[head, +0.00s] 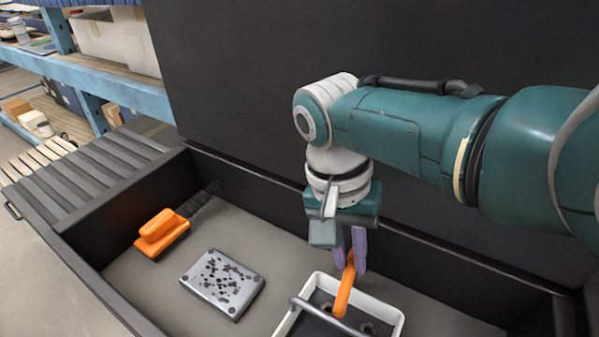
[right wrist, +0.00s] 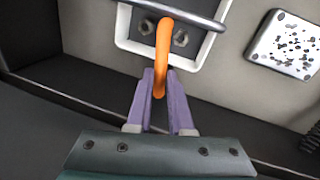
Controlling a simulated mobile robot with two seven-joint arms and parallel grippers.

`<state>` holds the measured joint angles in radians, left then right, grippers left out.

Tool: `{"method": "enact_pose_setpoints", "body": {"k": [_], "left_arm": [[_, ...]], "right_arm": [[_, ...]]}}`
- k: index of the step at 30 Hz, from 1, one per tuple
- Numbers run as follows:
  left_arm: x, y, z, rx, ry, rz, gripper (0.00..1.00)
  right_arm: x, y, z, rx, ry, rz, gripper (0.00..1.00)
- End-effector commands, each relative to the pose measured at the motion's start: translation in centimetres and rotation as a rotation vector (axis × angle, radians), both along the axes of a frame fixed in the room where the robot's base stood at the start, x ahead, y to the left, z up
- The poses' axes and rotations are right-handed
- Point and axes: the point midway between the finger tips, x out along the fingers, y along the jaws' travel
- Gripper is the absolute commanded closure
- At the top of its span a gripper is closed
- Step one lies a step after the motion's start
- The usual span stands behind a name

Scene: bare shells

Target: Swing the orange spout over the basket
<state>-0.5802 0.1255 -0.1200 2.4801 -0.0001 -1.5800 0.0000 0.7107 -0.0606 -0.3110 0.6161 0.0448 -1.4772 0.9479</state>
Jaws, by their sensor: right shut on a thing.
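The orange spout (head: 344,296) is a curved bar rising from inside a white-rimmed box (head: 384,305) at the bottom of the head view. My right gripper (head: 349,262) reaches down from above with its purple fingers shut on the spout's upper end. In the right wrist view the fingers (right wrist: 160,78) sit on either side of the spout (right wrist: 163,50), whose far end lies over the box's dark inside, between two round fittings. I cannot tell whether this box is the basket; no other basket shows. My left gripper is out of view.
A grey bar (right wrist: 190,17) crosses the white box. A grey plate with dark spots (head: 222,284) and an orange-handled brush (head: 160,236) lie to the left on the grey floor of a dark-walled trough. A tall dark panel (head: 240,60) stands behind.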

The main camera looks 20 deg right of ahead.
Motion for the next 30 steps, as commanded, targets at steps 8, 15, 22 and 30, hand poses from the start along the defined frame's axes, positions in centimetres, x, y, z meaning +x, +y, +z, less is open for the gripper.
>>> {"method": "enact_pose_setpoints", "body": {"k": [8, 15, 22, 30], "left_arm": [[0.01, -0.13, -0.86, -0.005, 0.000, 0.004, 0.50], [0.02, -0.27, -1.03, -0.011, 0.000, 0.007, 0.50], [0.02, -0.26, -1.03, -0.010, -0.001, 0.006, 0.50], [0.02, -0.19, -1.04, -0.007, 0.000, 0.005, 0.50]], "right_arm": [[0.41, 0.26, -0.11, 0.001, -0.002, -0.137, 1.00], [0.54, 0.28, -0.06, -0.001, -0.003, -0.184, 1.00], [0.55, 0.26, -0.05, -0.001, -0.004, -0.192, 1.00], [0.55, 0.26, -0.05, -0.001, -0.004, -0.191, 0.73]]}}
